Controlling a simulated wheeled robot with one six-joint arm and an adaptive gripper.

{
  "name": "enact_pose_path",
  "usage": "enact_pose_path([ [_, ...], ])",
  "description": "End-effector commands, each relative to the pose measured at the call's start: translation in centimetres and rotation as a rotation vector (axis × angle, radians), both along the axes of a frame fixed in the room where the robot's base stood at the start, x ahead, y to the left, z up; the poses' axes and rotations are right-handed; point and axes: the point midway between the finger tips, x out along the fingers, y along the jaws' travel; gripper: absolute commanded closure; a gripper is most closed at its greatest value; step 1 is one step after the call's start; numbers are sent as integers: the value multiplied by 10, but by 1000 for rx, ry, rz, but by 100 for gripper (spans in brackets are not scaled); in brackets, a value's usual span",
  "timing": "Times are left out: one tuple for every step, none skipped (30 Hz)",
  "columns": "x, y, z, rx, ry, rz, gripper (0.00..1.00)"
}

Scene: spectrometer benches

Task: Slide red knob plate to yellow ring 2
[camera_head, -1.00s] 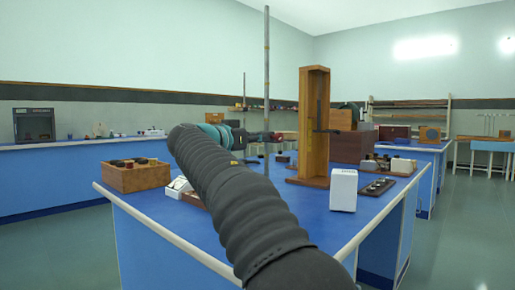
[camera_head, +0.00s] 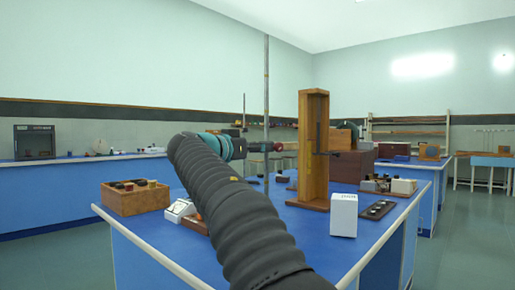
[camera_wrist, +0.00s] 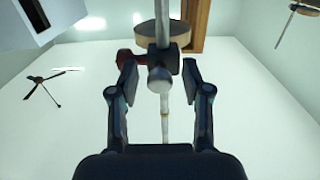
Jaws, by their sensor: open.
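A thin upright metal rod (camera_head: 266,85) stands on the blue bench in the head view. In the wrist view the rod (camera_wrist: 162,20) runs through a tan round plate (camera_wrist: 150,36) with a clamp below it. A red knob (camera_wrist: 132,58) sticks out to the left of the clamp. A narrow yellow ring (camera_wrist: 164,113) shows on the rod further along, below the clamp in the picture. My gripper (camera_wrist: 160,82) is open, with one finger on each side of the clamp and rod. The fingertips lie close to the clamp; contact is unclear. In the head view my gripper (camera_head: 258,146) is small beside the rod.
A tall wooden frame (camera_head: 315,150) stands just right of the rod. A white box (camera_head: 344,214) is at the bench's front right, and a wooden box (camera_head: 135,200) at the left.

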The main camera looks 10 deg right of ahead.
Motion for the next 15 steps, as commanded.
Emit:
enact_pose_path([
  [-1,1,0,0,0,0,52],
  [-2,2,0,0,0,1,52],
  [-3,5,0,0,0,1,52],
  [-5,7,0,0,0,1,52],
  [-7,10,0,0,0,2,52],
  [-10,15,0,1,-1,3,52],
  [-13,19,0,1,-1,4,52],
  [-16,23,0,0,0,3,52],
  [-21,30,1,0,-1,4,52],
  [-24,35,1,0,-1,4,52],
  [-28,40,1,1,-1,4,52],
  [-33,47,0,0,0,5,52],
  [-36,51,0,-1,1,4,52],
  [-40,57,0,-1,1,4,52],
  [-44,63,0,0,0,4,52],
])
